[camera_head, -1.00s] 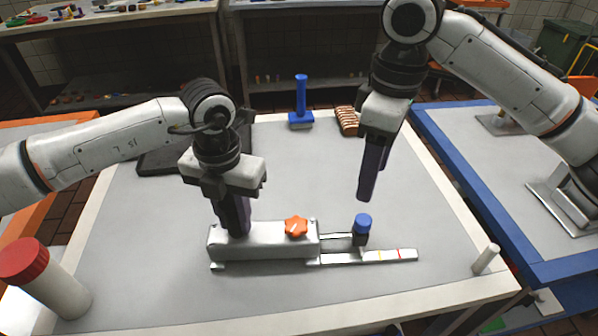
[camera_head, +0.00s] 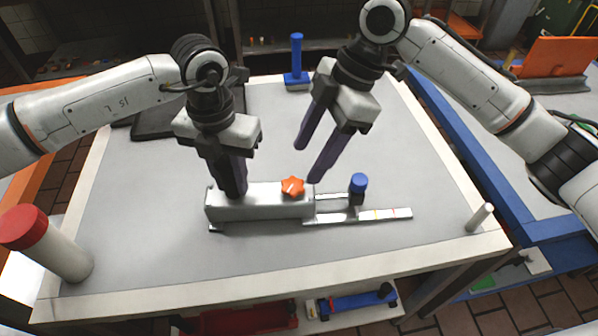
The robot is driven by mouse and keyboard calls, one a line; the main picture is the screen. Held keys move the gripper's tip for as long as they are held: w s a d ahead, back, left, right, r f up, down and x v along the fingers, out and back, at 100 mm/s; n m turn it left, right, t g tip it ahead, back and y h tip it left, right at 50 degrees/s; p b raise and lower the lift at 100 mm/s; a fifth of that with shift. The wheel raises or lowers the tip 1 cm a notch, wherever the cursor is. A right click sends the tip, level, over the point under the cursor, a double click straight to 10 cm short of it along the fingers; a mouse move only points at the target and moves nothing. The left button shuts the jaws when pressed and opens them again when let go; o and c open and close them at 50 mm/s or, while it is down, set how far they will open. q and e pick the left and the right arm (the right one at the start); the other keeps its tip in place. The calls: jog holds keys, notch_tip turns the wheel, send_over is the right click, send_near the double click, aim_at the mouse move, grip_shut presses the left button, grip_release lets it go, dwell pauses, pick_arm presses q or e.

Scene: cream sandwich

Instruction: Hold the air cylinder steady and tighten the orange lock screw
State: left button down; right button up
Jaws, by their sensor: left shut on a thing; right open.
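The air cylinder (camera_head: 262,208) is a silver-grey block lying on the grey table top. The orange lock screw (camera_head: 292,187) is a star-shaped knob on top of it, near its right end.
A white bottle with a red cap (camera_head: 45,243) stands at the table's left front corner. A small white cylinder (camera_head: 480,217) stands at the right edge. A blue-handled tool (camera_head: 296,65) stands at the back. The table's front strip is clear.

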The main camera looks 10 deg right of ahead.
aim_at(294, 185)
jog(key=x, duration=0.6)
jog(key=shift+f, duration=0.1)
jog(key=shift+c, duration=0.3)
jog(key=c, duration=1)
